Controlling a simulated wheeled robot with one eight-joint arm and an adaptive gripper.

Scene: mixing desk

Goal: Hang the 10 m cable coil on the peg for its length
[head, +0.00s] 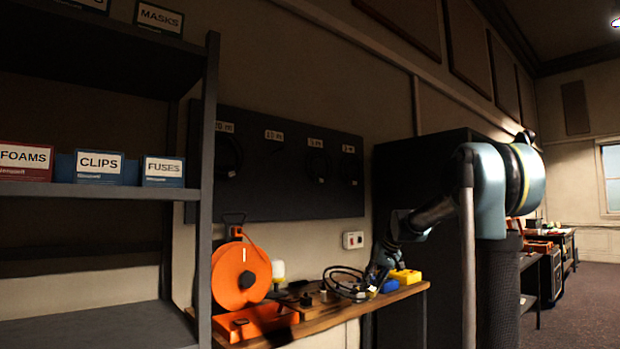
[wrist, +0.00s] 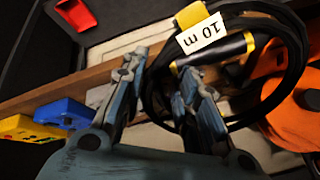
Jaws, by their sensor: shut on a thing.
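The black cable coil (head: 343,273) is low over the wooden bench in the head view. In the wrist view the coil (wrist: 300,62) has a yellow band and a white tag (wrist: 202,34) reading "10 m", upside down. My gripper (head: 367,287) is at the coil's right side. In the wrist view my gripper's fingers (wrist: 163,78) are shut on the coil's edge, which passes between them. The dark peg board (head: 285,190) is on the wall above. Its label (head: 273,135) seems to read "10 m", with no coil visible below it. The peg itself is too dark to make out.
Dark coils hang under the board's other labels, such as this one (head: 318,164). An orange cable reel (head: 241,277) stands left on the bench (head: 405,292). Blue and yellow items (head: 405,276) lie right. A shelf upright (head: 207,200) partly covers the board's left end.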

